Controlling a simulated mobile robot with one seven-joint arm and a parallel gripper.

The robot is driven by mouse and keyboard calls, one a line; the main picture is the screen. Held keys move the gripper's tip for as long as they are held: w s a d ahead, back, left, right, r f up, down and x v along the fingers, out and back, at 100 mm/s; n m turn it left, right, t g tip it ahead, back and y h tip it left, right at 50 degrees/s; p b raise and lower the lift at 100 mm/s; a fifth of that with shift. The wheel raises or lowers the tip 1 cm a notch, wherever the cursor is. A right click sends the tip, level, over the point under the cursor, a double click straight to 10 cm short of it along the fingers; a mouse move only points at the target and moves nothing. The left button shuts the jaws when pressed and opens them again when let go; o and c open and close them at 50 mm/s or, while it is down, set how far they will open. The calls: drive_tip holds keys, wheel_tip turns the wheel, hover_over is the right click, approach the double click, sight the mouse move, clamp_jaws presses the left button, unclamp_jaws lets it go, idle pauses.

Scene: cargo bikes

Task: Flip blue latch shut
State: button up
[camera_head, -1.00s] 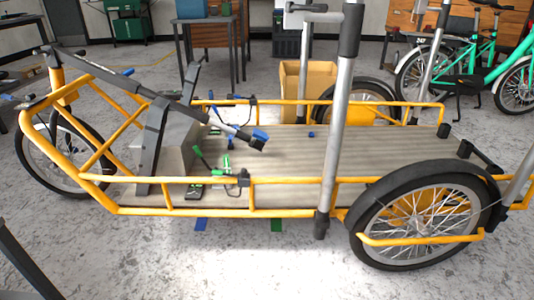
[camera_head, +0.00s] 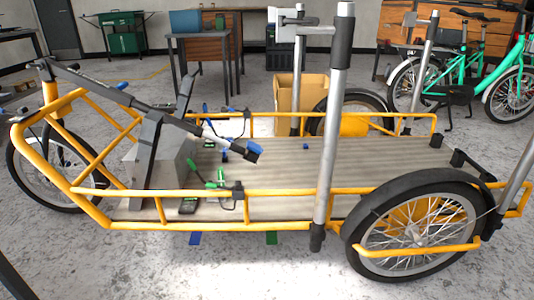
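A small blue latch (camera_head: 229,110) sits on the far yellow rail of the cargo bike, beside a black clamp (camera_head: 247,115). A short blue piece (camera_head: 206,107) stands just left of it. They are small here, and I cannot tell whether the latch is flipped up or down. A similar green latch (camera_head: 219,184) is on the near rail, with a raised green lever (camera_head: 195,168) beside it. My gripper does not show in this view.
The cargo bike's wooden bed (camera_head: 290,165) is mostly bare. Silver posts (camera_head: 331,130) rise beside it, and the spoked rear wheel (camera_head: 425,225) is at the near right. A cardboard box (camera_head: 287,95) stands behind.

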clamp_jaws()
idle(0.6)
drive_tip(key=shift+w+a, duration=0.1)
